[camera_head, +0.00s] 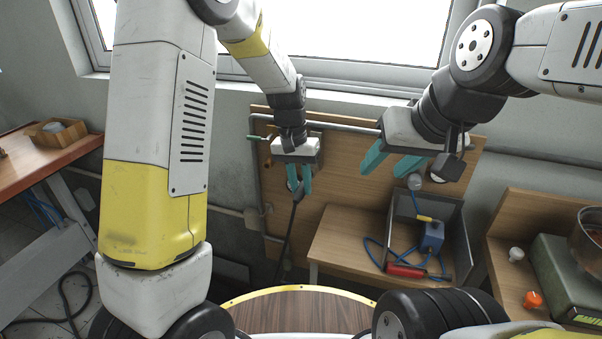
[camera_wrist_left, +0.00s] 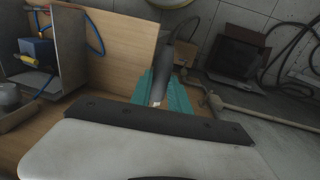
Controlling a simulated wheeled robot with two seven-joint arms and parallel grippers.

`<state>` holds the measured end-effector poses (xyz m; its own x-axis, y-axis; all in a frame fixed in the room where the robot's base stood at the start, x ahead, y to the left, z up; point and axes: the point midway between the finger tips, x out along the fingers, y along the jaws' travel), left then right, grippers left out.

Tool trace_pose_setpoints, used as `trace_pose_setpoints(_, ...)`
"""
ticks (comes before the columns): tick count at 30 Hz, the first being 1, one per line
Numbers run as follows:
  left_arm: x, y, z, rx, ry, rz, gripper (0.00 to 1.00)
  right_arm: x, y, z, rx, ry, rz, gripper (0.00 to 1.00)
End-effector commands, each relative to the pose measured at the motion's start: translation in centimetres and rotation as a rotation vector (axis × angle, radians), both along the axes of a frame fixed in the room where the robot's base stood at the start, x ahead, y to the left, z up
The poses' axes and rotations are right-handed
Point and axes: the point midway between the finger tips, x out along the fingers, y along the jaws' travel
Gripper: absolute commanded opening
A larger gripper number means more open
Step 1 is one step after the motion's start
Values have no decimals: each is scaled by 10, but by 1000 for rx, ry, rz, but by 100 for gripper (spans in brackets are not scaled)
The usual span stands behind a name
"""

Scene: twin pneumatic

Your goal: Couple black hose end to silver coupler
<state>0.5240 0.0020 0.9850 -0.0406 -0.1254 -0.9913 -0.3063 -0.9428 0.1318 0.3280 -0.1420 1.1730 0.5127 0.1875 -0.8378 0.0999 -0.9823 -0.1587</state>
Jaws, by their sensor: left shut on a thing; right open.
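My left gripper (camera_head: 299,188) has its teal fingers closed on the black hose end (camera_head: 293,185) in front of the wooden back panel. The black hose (camera_head: 287,235) hangs down from it. In the left wrist view the dark grey hose end (camera_wrist_left: 177,62) stands between the teal fingers (camera_wrist_left: 163,90), with a pale tip toward the palm. My right gripper (camera_head: 387,167) is open and empty, to the right, in front of the panel. I cannot clearly pick out the silver coupler. Small fittings by the pipe's left end are partly hidden behind my left gripper.
A silver pipe (camera_head: 345,124) runs along the top of the wooden panel (camera_head: 340,180). A green case (camera_head: 562,275) stands right.

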Motion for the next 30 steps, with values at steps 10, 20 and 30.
trace_pose_setpoints(10,3,-1,0,1,0,0,0,0,0,0,0,0,0,47)
trace_pose_setpoints(20,11,-3,0,1,0,0,0,0,0,0,0,0,0,47)
trace_pose_setpoints(30,19,-6,0,1,0,0,0,0,0,0,0,0,0,47)
